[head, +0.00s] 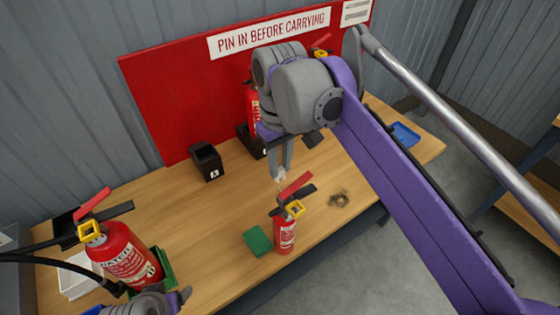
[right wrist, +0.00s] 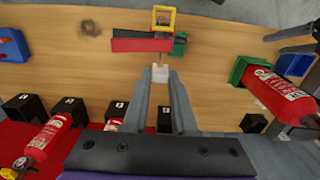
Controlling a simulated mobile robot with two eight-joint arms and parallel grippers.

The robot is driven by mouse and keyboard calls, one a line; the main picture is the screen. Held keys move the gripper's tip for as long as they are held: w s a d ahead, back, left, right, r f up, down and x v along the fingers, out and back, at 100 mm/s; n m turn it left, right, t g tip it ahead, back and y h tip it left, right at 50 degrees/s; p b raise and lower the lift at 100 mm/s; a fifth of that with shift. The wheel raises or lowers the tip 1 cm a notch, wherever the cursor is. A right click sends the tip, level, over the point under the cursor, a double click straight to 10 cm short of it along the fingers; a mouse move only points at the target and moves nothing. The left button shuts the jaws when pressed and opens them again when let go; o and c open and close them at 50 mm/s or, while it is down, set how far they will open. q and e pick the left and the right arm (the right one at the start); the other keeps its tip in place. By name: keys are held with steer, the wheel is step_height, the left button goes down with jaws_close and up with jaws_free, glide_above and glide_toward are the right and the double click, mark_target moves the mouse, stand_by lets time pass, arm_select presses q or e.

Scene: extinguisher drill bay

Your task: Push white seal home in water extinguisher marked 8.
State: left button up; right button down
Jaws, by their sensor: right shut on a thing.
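My right gripper (head: 281,170) is shut on the small white seal (head: 281,179), just behind the raised red lever of a small red extinguisher (head: 286,232). In the right wrist view the seal (right wrist: 160,73) sits between the fingertips, close to the extinguisher's head with its yellow collar (right wrist: 163,17); I cannot tell whether they touch. A larger red extinguisher (head: 125,256), lettered WATER, stands at the left in a green holder. I cannot read a number 8 on either. My left gripper (head: 165,300) shows partly at the bottom edge; its fingers are unclear.
A black holder (head: 207,162) stands near the red board (head: 160,100). Another extinguisher (head: 252,108) is mostly hidden behind my right wrist. A blue tray (head: 404,134) is at the right.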

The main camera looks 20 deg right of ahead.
mark_target(280, 176)
steer(key=shift+f+b, duration=1.2)
steer(key=shift+f, duration=0.6)
steer(key=shift+f+b, duration=0.3)
steer(key=shift+f, duration=0.35)
steer(key=shift+p, duration=0.85)
stand_by(1.5)
stand_by(0.5)
steer(key=c, duration=0.6)
jaws_free()
steer(key=shift+c, duration=0.2)
step_height(280, 176, up, 11)
steer(key=shift+f+p, duration=0.15)
steer(key=shift+p, duration=0.4)
